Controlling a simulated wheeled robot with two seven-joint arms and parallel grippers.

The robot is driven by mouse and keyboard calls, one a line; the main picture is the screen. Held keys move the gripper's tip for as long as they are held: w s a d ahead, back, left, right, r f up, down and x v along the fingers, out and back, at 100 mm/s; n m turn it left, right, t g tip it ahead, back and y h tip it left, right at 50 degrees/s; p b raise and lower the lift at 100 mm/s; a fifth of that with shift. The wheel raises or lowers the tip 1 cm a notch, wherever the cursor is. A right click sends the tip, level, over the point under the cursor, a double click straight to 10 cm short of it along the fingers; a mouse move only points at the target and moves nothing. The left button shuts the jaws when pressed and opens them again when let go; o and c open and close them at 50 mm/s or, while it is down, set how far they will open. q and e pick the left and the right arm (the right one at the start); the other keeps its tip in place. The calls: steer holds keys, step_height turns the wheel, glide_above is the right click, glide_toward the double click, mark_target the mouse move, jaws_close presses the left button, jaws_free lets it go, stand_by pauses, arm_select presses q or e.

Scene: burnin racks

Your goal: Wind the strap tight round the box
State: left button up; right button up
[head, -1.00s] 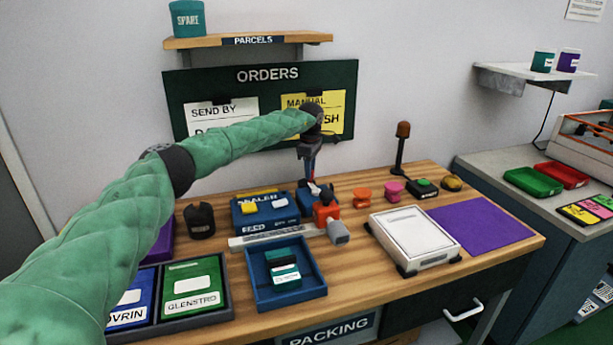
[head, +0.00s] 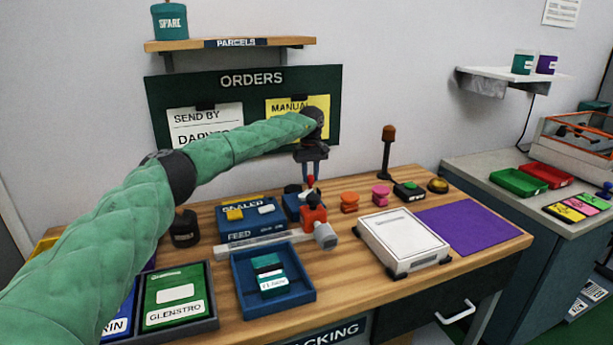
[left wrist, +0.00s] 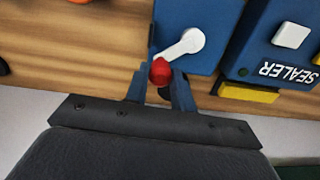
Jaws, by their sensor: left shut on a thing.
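My left gripper (head: 311,178) points down at the blue crank unit (head: 292,204) at the back of the bench. In the left wrist view its fingers (left wrist: 160,92) are shut on the red knob (left wrist: 161,71) of a white crank arm (left wrist: 183,45), which is on top of the blue unit (left wrist: 172,12). A teal box with a white label (head: 269,273) sits in a blue tray (head: 308,297) at the front. My right gripper is not in view.
A blue sealer (head: 250,217) stands left of the crank unit. An orange tool with a grey cylinder (head: 314,221) is just in front of it. A white scale (head: 402,240) and a purple mat (head: 466,227) lie to the right. A lamp post (head: 387,155) stands behind.

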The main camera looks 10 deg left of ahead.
arm_select(q)
steer(key=m, duration=0.1)
steer(key=d+m, duration=0.1)
steer(key=m, duration=0.1)
steer(key=shift+s+d+f, duration=0.1)
steer(key=shift+s+d, duration=0.1)
steer(key=shift+s, duration=0.2)
steer(key=shift+s+d+m, duration=0.15)
steer(key=shift+d+m, duration=0.1)
steer(key=shift+m, duration=0.65)
steer(key=shift+s+d+m+b, duration=0.2)
steer(key=shift+m+b, duration=0.1)
steer(key=shift+m, duration=0.3)
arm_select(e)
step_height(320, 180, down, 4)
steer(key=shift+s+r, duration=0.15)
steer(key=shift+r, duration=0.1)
arm_select(q)
steer(key=shift+m, duration=0.3)
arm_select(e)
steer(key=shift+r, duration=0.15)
arm_select(q)
steer(key=o, duration=1)
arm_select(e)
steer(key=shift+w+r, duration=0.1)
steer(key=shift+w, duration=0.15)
